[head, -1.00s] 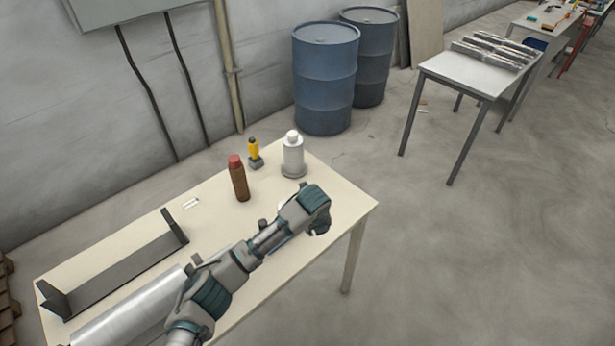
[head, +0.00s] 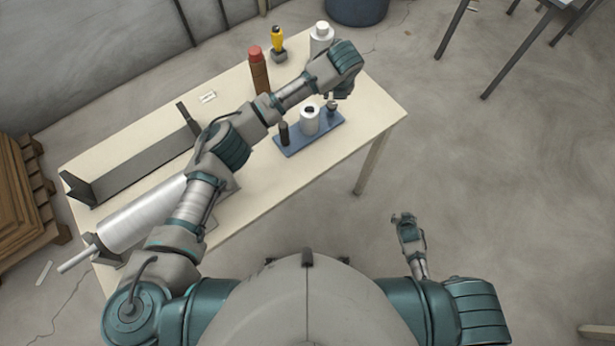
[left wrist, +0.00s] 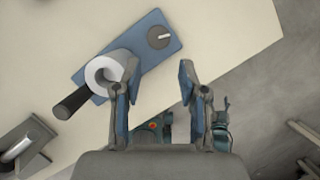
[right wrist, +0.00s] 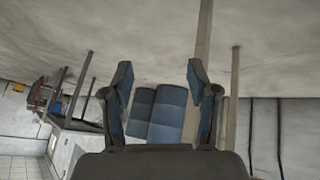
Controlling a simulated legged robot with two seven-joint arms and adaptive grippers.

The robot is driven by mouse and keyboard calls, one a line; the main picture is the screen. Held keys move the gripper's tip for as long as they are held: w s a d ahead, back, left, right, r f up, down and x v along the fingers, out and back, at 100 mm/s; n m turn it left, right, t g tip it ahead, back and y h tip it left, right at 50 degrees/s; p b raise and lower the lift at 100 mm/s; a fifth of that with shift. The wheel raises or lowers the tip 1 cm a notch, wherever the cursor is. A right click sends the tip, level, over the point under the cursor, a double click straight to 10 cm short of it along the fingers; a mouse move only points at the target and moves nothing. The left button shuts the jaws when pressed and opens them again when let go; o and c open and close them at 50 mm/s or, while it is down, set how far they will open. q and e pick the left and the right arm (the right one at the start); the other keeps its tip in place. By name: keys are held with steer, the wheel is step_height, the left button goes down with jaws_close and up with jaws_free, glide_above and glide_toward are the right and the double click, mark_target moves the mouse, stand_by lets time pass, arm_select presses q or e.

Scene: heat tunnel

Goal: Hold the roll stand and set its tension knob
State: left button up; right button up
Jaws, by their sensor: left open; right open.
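The roll stand has a blue base (head: 297,149), a white roll (head: 310,122) and an upright black handle (head: 284,133), and stands on the cream table. A round dark knob (head: 332,109) with a light pointer is at the base's other end. The left wrist view shows the roll (left wrist: 101,70), the handle (left wrist: 75,102) and the knob (left wrist: 160,38). My left gripper (head: 341,93) is open and empty above the knob end; its fingers (left wrist: 158,82) frame bare table just beside the base. My right gripper (head: 402,218) is open and empty, off the table, low at right.
A red-capped brown bottle (head: 258,72), a yellow-and-grey tool (head: 278,42) and a white bottle (head: 321,38) stand along the back edge. A dark cradle (head: 135,163) and a long silver roll (head: 140,212) fill the left side. A wooden pallet stack (head: 25,190) stands left.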

steer(key=w+d+r+m+t, duration=0.2)
steer(key=w+d+r+t, duration=0.2)
steer(key=w+r, duration=0.7)
steer(key=w+d+r+m+t, duration=0.1)
steer(key=w+d+r+t, duration=0.25)
steer(key=w+r, duration=0.8)
steer(key=m+t+y, duration=0.3)
steer(key=m+y, duration=0.6)
steer(key=m, duration=2)
glide_toward(285, 132)
steer(key=x, duration=1)
steer(key=shift+w+a+r, duration=0.1)
steer(key=shift+w, duration=0.15)
